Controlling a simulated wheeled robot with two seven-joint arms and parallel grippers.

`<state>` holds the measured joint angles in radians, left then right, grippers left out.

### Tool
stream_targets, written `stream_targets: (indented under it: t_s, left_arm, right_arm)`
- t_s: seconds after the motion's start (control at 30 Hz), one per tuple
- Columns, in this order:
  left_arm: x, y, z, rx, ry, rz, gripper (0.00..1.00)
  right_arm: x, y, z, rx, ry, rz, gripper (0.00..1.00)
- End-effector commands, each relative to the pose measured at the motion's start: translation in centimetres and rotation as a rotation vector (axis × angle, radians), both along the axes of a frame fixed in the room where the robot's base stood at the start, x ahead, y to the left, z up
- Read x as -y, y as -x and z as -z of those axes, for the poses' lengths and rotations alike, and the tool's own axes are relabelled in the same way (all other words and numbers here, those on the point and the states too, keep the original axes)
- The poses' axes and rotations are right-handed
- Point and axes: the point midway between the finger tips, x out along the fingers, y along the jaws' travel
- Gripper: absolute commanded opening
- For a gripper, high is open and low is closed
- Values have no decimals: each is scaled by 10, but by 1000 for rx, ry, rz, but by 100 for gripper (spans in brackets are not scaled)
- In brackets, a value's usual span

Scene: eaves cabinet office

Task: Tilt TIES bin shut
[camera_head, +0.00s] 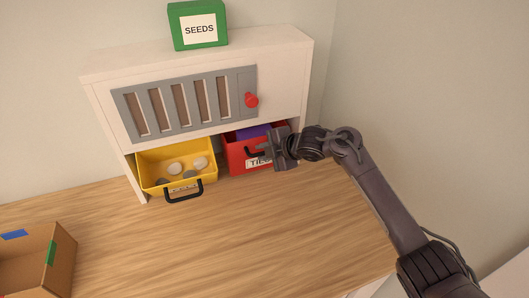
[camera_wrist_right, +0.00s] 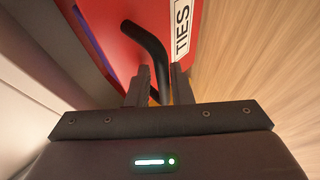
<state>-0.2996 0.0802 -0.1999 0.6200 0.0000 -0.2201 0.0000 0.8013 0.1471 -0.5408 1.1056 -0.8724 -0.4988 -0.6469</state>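The red TIES bin (camera_head: 238,158) is in the right part of the cabinet's lower opening. It is tilted outward, and something purple (camera_head: 254,132) shows inside its top. Its front also shows in the right wrist view (camera_wrist_right: 120,12), with the white TIES label (camera_wrist_right: 183,28). My right gripper (camera_head: 264,147) is at the bin's front, partly covering it. In the right wrist view its two fingers (camera_wrist_right: 160,85) stand close on both sides of the black handle (camera_wrist_right: 148,45), with hardly any gap. My left gripper is not in view.
A yellow bin (camera_head: 150,178) with several stones hangs tilted out to the left. The cabinet (camera_head: 285,70) has a grey slatted panel with a red knob (camera_head: 251,100). A green SEEDS box (camera_head: 176,25) stands on top. A cardboard box (camera_head: 62,270) is front left. The middle tabletop is clear.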

Motion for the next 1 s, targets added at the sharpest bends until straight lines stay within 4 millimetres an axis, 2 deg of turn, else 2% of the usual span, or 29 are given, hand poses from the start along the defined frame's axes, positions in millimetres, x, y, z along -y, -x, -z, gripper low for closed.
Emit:
stream_targets:
  t_s: [0.33, 0.73, 1.0]
  left_arm:
    - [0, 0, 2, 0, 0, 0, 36]
    - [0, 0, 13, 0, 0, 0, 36]
    - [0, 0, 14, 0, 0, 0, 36]
  right_arm:
    - [5, 3, -2, -1, 2, 0, 20]
    - [41, 32, -38, 1, 3, 0, 20]
    - [49, 39, -46, -2, 2, -1, 20]
